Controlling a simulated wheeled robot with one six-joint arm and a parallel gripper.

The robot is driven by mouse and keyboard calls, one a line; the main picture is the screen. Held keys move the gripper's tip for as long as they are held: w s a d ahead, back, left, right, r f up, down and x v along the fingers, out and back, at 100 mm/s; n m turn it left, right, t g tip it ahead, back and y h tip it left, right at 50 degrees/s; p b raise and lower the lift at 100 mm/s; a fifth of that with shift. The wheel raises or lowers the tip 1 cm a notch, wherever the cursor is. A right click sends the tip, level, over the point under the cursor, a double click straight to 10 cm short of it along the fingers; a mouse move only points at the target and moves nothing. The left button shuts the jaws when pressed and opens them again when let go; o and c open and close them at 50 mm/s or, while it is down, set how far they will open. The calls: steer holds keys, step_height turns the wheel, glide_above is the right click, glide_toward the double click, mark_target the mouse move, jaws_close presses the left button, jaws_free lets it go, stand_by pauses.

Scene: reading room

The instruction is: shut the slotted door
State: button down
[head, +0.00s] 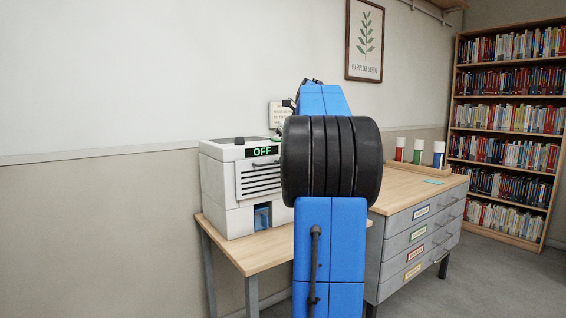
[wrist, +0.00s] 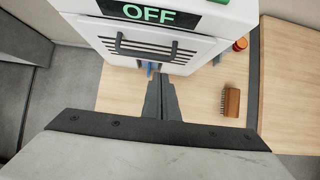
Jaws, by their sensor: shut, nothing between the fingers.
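The slotted door (head: 259,181) is a white panel with dark horizontal slots on the front of a white machine (head: 217,187), under a green "OFF" display (head: 262,151). It has a dark bar handle (wrist: 161,49) near its top in the wrist view. The panel stands a little proud of the machine's front; I cannot tell whether it is fully shut. My gripper (wrist: 158,80) is shut and empty, pointing at the machine from in front, its fingertips appearing just below the door and apart from the handle. In the head view my arm hides the gripper.
The machine stands on a wooden table (head: 248,254). A blue object (head: 262,217) sits in its lower opening. A brush (wrist: 231,101) and an orange-red jar (wrist: 240,44) are to the right. A drawer cabinet (head: 421,232) stands right of the table, with a bookcase (head: 506,180) beyond.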

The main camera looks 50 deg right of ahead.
step_height(320, 180, up, 8)
steer(key=w, duration=0.1)
steer(key=shift+d, duration=0.15)
steer(key=shift+f, duration=0.15)
steer(key=s+a+f+n, duration=0.2)
steer(key=a+f+n, duration=0.35)
steer(key=a, duration=0.55)
steer(key=s+a+f+n+g+y, duration=0.1)
steer(key=s+a+f+n, duration=0.25)
steer(key=a+n, duration=0.5)
steer(key=s+a+f+n, duration=0.2)
steer(key=a+f+n, duration=0.3)
steer(key=a, duration=0.8)
steer(key=s+a+f+n, duration=0.7)
steer(key=s+f+n, duration=0.2)
steer(key=f, duration=0.3)
steer(key=s+a+f+n, duration=0.7)
steer(key=s+f+n, duration=0.3)
steer(key=f, duration=0.2)
steer(key=shift+s+a+g, duration=0.25)
steer(key=shift+s+g, duration=0.15)
